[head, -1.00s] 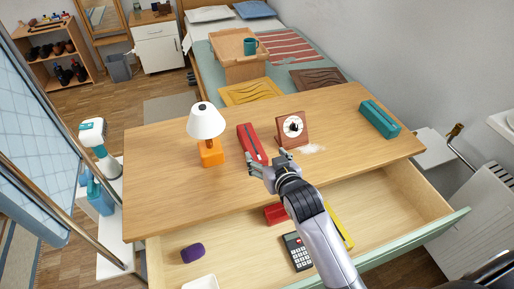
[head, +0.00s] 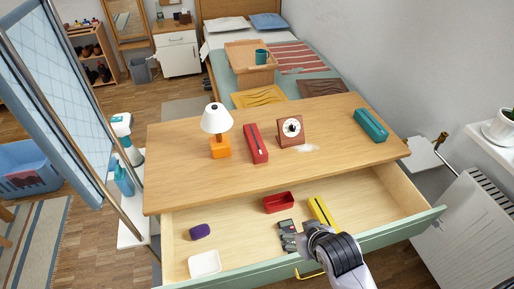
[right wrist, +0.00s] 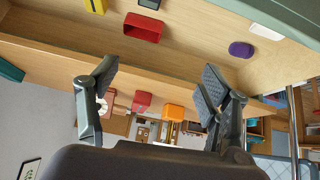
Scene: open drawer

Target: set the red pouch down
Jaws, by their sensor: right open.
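The red pouch (head: 256,143) lies on the desk top (head: 190,185), between the lamp and the clock, with nothing holding it. Its red end also shows in the right wrist view (right wrist: 142,101), beyond my fingers. My right gripper (head: 289,236) is open and empty, over the front part of the open drawer (head: 240,255), well apart from the pouch. In the right wrist view its two fingers (right wrist: 158,95) are spread wide with nothing between them. My left gripper is not in view.
A lamp with an orange base (head: 221,148) stands left of the pouch, a clock (head: 291,130) right of it. A teal case (head: 371,125) lies at the right. The drawer holds a red box (head: 278,202), yellow item (head: 321,210), purple item (head: 200,231) and white dish (head: 204,263).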

